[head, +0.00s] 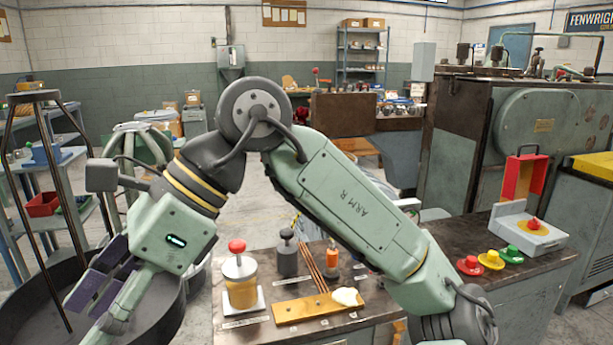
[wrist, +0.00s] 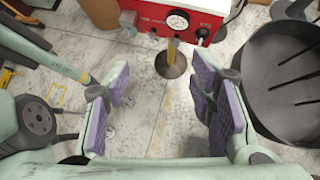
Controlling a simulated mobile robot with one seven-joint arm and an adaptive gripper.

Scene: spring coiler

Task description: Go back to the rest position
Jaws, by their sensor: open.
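My gripper (head: 100,285) hangs at the lower left of the head view, at the end of my bent green arm, left of the bench. In the wrist view my gripper (wrist: 160,105) has its two purple-padded fingers wide apart. Nothing is between the pads; pale floor shows there. In the head view the fingers are in front of a large dark round pan (head: 160,325), which also shows at the right of the wrist view (wrist: 285,80). The pan is apart from the fingers in the wrist view. The finger tips at the lower left are partly cut off.
A red gauge box (wrist: 180,15) stands beyond the fingers. A tall stand (head: 40,97) is at the left.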

